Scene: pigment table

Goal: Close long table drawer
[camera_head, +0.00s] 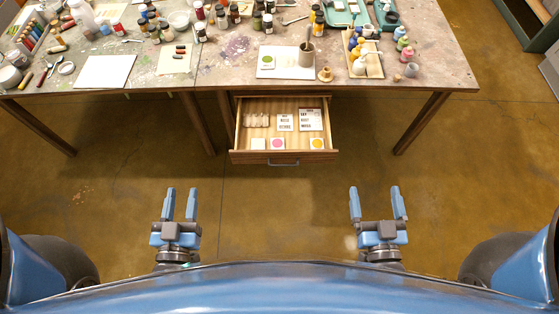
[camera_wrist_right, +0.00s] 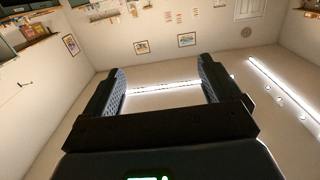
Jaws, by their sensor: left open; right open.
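The long table (camera_head: 440,72) stands ahead of me in the head view. Its wooden drawer (camera_head: 246,157) is pulled out, with a metal handle (camera_head: 283,163) on its front face. Cards and small color swatches lie inside the drawer. My left gripper (camera_head: 181,204) is open and empty, below and to the left of the drawer. My right gripper (camera_head: 378,203) is open and empty, below and to the right of it. Both are apart from the drawer and handle. In the right wrist view the right gripper's fingers (camera_wrist_right: 160,85) are spread with nothing between them.
Jars, bottles, a cup (camera_head: 306,57) and a wooden rack of colored bottles (camera_head: 365,52) crowd the tabletop. Table legs (camera_head: 421,122) stand either side of the drawer. The floor (camera_head: 283,220) between my grippers and the drawer is clear. The right wrist view shows walls and ceiling lights.

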